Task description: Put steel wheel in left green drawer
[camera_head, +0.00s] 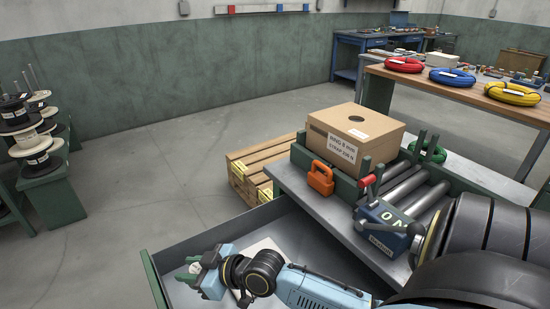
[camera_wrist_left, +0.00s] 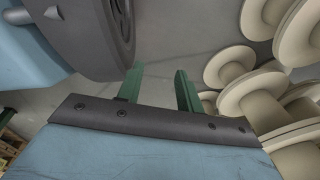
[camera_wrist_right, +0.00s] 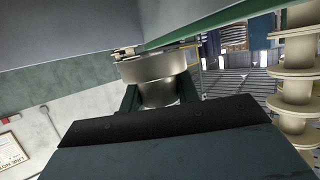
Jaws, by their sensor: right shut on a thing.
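My right gripper (camera_head: 190,268) is shut on the steel wheel (camera_wrist_right: 158,70), a pale metal cylinder with a wider rim, held between green fingers in the right wrist view. In the head view the wheel hardly shows. The gripper appears over the left end of an open grey drawer with a green edge (camera_head: 154,280); its height above the floor is hard to tell. A pale sheet lies on the drawer floor, partly behind my arm. My left gripper (camera_wrist_left: 158,88) is open and empty in the left wrist view, and is out of the head view.
A bench top with a carton (camera_head: 352,135), an orange padlock-shaped object (camera_head: 320,179), rollers and a blue box (camera_head: 382,228) stands beside the drawer. A wooden pallet (camera_head: 262,168) is behind it. Spools (camera_head: 33,140) stand at far left. Pale spools (camera_wrist_left: 255,90) are near my left gripper.

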